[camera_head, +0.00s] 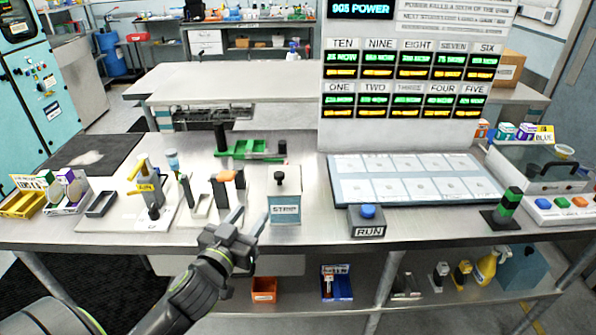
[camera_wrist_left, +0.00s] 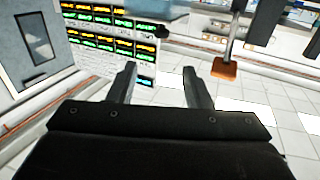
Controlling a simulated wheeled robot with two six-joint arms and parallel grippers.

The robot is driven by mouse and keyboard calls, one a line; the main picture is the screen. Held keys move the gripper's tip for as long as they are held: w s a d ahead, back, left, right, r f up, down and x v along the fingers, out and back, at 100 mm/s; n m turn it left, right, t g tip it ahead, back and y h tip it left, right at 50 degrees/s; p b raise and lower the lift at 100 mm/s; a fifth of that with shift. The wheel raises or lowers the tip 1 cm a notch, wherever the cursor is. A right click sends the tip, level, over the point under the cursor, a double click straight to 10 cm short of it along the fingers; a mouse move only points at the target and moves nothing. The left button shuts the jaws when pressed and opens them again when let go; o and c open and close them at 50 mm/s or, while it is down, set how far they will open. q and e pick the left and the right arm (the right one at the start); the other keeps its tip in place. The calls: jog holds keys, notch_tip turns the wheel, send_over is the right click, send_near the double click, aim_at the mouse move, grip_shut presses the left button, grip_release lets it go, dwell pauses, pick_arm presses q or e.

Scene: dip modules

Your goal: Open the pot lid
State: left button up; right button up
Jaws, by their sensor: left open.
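The pot labelled STRIP (camera_head: 285,207) stands upright on the metal bench near its front edge, with its light lid on. A dark knob (camera_head: 280,177) sits on top of the lid. My left gripper (camera_head: 251,217) is in front of the bench edge, just left of the pot, with its two fingers apart and nothing between them. In the left wrist view my open fingers (camera_wrist_left: 158,85) also show empty, and I cannot make out the pot there. My right gripper is not in view.
A RUN button box (camera_head: 367,222) stands to the right, near a blue-edged tray (camera_head: 335,185). A green fixture (camera_head: 250,149) is behind. The bench between pot and RUN box is clear.

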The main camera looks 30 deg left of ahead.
aim_at(277, 178)
pick_arm(q)
jog(key=w+a+p, duration=0.1)
jog(key=w, duration=0.4)
jog(key=w+a+p, duration=0.1)
jog(key=w, duration=0.5)
jog(key=w+a+p, duration=0.1)
jog(key=w+p, duration=0.1)
jog(key=w, duration=0.3)
jog(key=shift+w, duration=0.3)
jog(key=shift+c, duration=0.3)
jog(key=shift+c, duration=1.2)
grip_shut()
